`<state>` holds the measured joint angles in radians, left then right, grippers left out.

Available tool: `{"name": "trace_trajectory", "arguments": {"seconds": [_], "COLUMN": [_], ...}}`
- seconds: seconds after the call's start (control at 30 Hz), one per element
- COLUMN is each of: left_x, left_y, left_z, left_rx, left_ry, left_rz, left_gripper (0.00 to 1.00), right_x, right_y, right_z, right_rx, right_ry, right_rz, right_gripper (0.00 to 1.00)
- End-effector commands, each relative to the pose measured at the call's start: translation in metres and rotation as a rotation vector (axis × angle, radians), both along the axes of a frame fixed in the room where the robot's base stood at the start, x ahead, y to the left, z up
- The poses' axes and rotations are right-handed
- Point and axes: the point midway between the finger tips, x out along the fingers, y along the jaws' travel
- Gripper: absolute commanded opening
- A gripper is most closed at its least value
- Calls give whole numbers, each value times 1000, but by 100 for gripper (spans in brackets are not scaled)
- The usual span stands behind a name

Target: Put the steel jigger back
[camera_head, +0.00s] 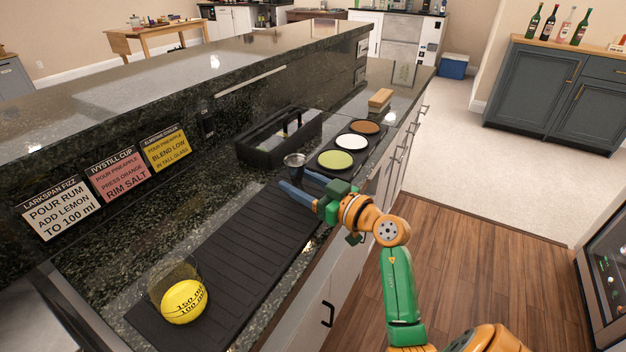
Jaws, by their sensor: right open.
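The steel jigger (295,160) stands upright on the counter, next to the near end of the black caddy (262,158). Only its round cup top shows clearly; its lower part is partly hidden by my gripper. My right gripper (294,180) is open, its two blue fingers pointing at the jigger from the near right. The fingertips are at the jigger's lower part; I cannot tell whether they touch it. My left gripper is not in view.
A tray with green, white and brown discs (349,142) lies right of the caddy, with a wooden block (380,99) beyond. Recipe cards (118,174) lean on the raised bar.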

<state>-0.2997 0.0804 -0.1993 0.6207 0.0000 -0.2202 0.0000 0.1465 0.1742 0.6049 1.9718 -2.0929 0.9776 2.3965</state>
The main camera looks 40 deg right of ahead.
Motion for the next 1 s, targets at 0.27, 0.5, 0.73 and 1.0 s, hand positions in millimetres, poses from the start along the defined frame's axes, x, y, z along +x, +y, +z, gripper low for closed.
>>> {"name": "trace_trajectory", "arguments": {"seconds": [0.27,0.5,0.73,1.0], "left_x": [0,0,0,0], "left_y": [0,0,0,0], "left_z": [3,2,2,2], "left_rx": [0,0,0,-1], "left_ry": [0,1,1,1], "left_rz": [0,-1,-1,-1], "left_gripper": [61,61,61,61], "right_x": [-69,-109,-113,-112], "right_y": [-13,-19,-20,-20], "right_z": [2,5,6,6], "right_rx": [-2,-2,-2,-1], "right_ry": [5,3,1,1], "right_rz": [-2,0,2,1], "right_gripper": [59,59,59,59]}}
